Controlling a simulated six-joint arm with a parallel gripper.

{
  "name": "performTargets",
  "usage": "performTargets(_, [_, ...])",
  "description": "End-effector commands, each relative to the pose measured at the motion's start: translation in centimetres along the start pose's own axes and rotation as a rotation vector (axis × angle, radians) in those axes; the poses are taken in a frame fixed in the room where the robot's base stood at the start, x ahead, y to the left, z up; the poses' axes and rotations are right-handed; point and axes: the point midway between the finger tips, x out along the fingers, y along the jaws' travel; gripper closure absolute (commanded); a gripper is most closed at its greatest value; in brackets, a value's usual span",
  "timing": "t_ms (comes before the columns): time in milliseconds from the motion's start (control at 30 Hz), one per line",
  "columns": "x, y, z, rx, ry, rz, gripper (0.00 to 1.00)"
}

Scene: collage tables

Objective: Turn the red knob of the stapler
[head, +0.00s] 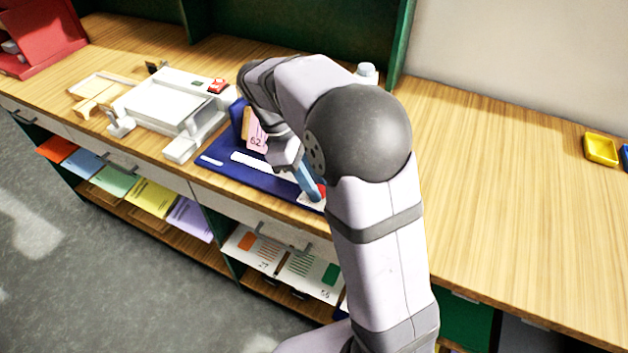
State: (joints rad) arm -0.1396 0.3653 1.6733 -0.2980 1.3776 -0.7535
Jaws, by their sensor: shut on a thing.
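My gripper (314,196) reaches down at the front edge of the table, at the right end of a blue base (215,170) that carries a white strip. A small red part, which looks like the red knob (322,188), shows right at the fingertips. My gripper is shut on it, and the fingers hide much of it. The knob's turn angle cannot be seen. The rest of the stapler cannot be made out clearly, as my arm covers the area behind and to the right.
A white machine (160,105) with a small red item (218,86) on top stands left of the blue base. A pink card marked 62 (256,136) stands behind the gripper. Yellow tray (601,149) lies far right.

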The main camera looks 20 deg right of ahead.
Motion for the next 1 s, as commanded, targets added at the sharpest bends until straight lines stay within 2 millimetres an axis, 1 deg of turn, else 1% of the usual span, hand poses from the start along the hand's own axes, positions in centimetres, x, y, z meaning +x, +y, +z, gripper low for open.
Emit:
performTargets(33, [0.0,0.0,0.0,0.000,0.001,0.000,0.67])
performTargets(67, [0.0,0.0,0.0,0.000,0.001,0.000,0.60])
performTargets(100, [0.0,0.0,0.0,0.000,0.001,0.000,0.56])
performTargets(367, [0.0,0.0,0.0,-0.001,0.000,0.000,0.56])
performTargets(467, [-0.3,0.0,0.0,-0.001,0.001,0.001,0.56])
performTargets(567, [-1.0,0.0,0.0,-0.001,0.001,0.002,0.56])
performTargets(900, [-5.6,0.1,-0.1,-0.001,0.002,0.002,0.56])
performTargets(1000, [-6.5,0.0,0.0,-0.001,0.001,0.001,0.56])
